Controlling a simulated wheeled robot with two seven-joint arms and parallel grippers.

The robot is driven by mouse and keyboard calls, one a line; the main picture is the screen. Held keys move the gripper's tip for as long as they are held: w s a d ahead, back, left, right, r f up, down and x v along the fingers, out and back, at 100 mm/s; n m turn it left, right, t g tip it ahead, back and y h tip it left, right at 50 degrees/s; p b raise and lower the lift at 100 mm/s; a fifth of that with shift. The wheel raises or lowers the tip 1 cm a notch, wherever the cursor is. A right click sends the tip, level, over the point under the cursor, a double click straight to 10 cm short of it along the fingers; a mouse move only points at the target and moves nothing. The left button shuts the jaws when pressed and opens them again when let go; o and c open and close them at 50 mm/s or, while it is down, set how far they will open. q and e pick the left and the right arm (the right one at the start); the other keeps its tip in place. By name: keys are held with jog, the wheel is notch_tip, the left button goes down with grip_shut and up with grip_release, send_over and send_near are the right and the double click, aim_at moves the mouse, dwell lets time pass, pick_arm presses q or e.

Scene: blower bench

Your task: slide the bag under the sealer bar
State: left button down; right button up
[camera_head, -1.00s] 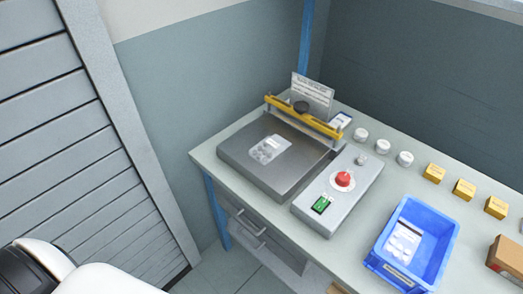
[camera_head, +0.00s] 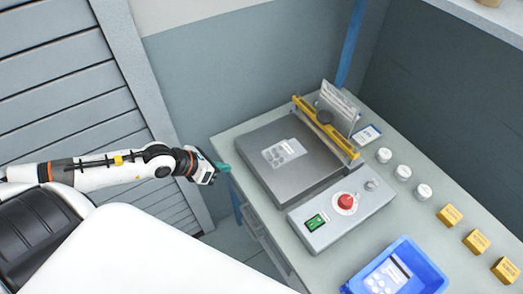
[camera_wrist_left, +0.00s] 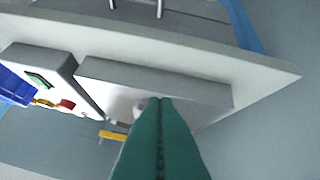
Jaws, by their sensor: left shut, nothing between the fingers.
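The bag (camera_head: 283,153) is a clear pouch with pale round contents. It lies flat on the grey sealer plate (camera_head: 262,176), in front of the yellow sealer bar (camera_head: 326,127) and apart from it. The bar stands raised at the plate's far edge, with a dark knob on it. My left gripper (camera_head: 224,167) is at the bench's left edge, beside the plate and apart from the bag. Its green fingers are shut and empty in the left wrist view (camera_wrist_left: 160,125). They cover part of the plate there. My right gripper is not in view.
A control box (camera_head: 340,212) with a red knob and green switch sits right of the plate. A blue bin (camera_head: 425,265) holds another pouch. White jars (camera_head: 403,172) and yellow boxes (camera_head: 476,241) line the bench's far side. A sign (camera_head: 340,103) stands behind the bar.

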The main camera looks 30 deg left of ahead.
pick_arm(q)
notch_tip(320, 180, up, 3)
jog(key=d+m, duration=0.1)
jog(key=m, duration=0.1)
jog(key=p, duration=0.2)
send_near(267, 162)
notch_tip(267, 162, down, 4)
jog(key=shift+w+d+r, duration=0.15)
jog(key=shift+d, duration=0.05)
jog(key=shift+w+d, duration=0.25)
jog(key=shift+w, duration=0.25)
jog(key=shift+w+d, duration=0.3)
jog(key=shift+w, duration=0.2)
jog(key=shift+w+d+p, duration=0.4)
jog(key=shift+w+p, duration=0.1)
jog(key=shift+w, duration=0.15)
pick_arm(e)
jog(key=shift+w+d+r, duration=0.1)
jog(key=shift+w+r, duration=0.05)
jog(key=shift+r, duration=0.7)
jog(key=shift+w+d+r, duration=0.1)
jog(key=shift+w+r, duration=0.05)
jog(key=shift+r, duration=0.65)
